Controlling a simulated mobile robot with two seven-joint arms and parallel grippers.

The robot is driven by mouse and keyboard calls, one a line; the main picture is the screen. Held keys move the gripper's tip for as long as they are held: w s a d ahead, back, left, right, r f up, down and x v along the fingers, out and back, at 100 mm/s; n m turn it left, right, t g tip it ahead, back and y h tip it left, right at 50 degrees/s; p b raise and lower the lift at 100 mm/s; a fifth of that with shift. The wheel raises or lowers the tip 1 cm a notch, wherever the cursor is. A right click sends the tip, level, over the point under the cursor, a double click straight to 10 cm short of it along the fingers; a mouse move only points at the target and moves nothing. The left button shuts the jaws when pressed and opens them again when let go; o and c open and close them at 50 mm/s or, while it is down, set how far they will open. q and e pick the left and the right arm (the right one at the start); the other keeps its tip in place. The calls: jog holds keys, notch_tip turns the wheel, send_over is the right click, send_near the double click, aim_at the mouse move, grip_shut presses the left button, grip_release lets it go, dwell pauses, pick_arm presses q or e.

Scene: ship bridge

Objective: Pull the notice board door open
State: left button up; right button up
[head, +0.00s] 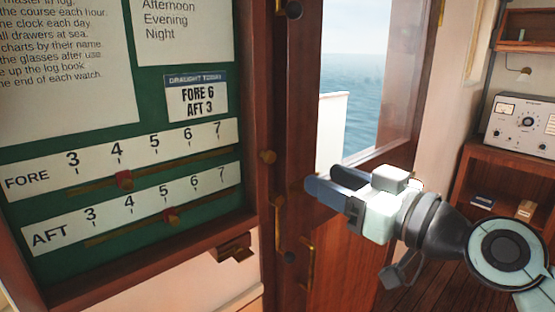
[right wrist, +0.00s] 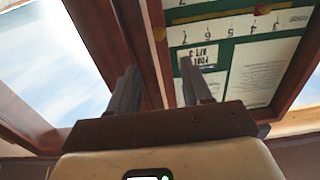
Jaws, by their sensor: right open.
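The notice board (head: 150,110) fills the left of the head view, a green panel in a dark wooden frame. I cannot tell whether the door is fully shut. My right gripper (head: 316,183) is open and empty, right of the knob and apart from it, its fingers pointing left. My left gripper is out of view.
A wooden cabin door (head: 345,210) with a window onto the sea stands right behind my right gripper. Brass handles (head: 307,265) are on the woodwork below. A wooden bracket (head: 234,248) sits under the board. A shelf with a radio set (head: 522,124) is at far right.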

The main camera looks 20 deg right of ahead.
aim_at(272, 157)
jog(key=p+x, duration=0.2)
jog(key=x, duration=1)
jog(key=shift+w+p, duration=0.15)
jog(key=shift+p, duration=0.2)
grip_shut()
